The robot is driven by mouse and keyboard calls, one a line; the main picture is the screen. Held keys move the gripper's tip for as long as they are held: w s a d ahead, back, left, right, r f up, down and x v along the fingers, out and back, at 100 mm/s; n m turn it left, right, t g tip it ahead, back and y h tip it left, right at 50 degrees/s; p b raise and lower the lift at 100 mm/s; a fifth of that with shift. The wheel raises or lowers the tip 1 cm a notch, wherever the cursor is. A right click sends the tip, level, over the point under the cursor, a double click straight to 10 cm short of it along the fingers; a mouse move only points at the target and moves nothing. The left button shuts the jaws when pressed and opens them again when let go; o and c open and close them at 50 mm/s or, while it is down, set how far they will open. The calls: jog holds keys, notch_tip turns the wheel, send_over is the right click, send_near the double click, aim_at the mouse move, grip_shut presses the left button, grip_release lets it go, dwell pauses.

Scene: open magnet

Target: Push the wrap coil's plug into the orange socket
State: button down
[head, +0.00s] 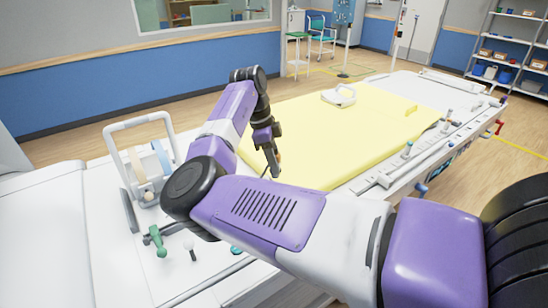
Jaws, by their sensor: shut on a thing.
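My gripper (274,166) hangs pointing down near the left edge of the yellow pad. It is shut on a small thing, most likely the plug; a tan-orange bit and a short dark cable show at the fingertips. My own arm hides most of what is below and in front of it. The wrap coil cannot be made out for certain. The orange socket is not recognisable in this view.
A yellow pad (310,112) covers the table, with a white handled piece (339,96) lying on it. A white frame with a looped handle (140,125) stands at the left. Rails with knobs (407,150) run along the right.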

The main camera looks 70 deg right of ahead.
aim_at(274, 177)
jog(key=shift+w+d+m, duration=0.15)
jog(key=shift+m, duration=0.15)
jog(key=shift+f, duration=0.15)
notch_tip(274, 177, down, 6)
jog(key=b, duration=0.5)
jog(key=shift+f+b, duration=0.5)
jog(key=shift+f, duration=0.65)
jog(key=shift+f+b, duration=0.75)
jog(key=shift+f, duration=0.9)
jog(key=c, duration=0.9)
grip_release()
jog(key=shift+c, duration=0.2)
jog(key=shift+r, duration=0.1)
